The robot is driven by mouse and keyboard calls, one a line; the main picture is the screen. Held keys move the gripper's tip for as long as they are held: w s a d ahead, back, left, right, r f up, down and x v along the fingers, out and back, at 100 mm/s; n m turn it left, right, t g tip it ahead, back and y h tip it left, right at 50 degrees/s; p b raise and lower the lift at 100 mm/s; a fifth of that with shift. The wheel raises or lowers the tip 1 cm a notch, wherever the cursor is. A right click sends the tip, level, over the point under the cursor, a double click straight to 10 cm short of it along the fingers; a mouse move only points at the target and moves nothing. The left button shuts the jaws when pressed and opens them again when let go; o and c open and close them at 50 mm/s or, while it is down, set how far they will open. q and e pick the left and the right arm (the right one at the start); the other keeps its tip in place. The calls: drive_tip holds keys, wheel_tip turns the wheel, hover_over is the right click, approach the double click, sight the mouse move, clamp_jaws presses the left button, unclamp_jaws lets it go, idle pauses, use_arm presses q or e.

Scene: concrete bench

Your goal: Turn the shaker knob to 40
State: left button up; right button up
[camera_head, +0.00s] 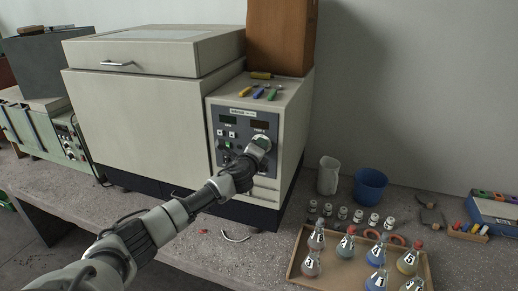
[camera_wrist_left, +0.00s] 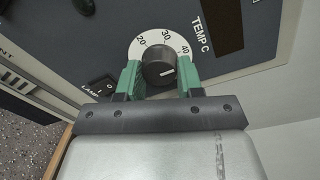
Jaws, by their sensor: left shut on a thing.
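The shaker (camera_head: 140,110) is a large cream machine with a grey control panel (camera_head: 231,122) at its right front. My left gripper (camera_head: 263,141) reaches the panel's right side and largely covers the knob there. In the left wrist view the black round knob (camera_wrist_left: 159,66) sits on a white dial ring marked 20, 30 and 40, beside the label TEMP C. The green fingers of my left gripper (camera_wrist_left: 159,80) are shut on the knob, one on each side. A short white mark on the knob lies right of its centre, on the side toward 40; its exact reading is unclear.
A lamp switch (camera_wrist_left: 103,87) is close to the left finger. Several flasks stand in a wooden tray (camera_head: 290,272) at the front right. A white beaker (camera_head: 328,176) and a blue bucket (camera_head: 370,186) stand behind it. Pens lie on the panel housing's top.

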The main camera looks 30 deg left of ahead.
use_arm(q)
drive_tip(key=shift+f, duration=0.1)
drive_tip(key=o, duration=0.9)
drive_tip(key=shift+b+v, duration=1.45)
drive_tip(key=shift+v, duration=4)
drive_tip(key=shift+f, duration=0.1)
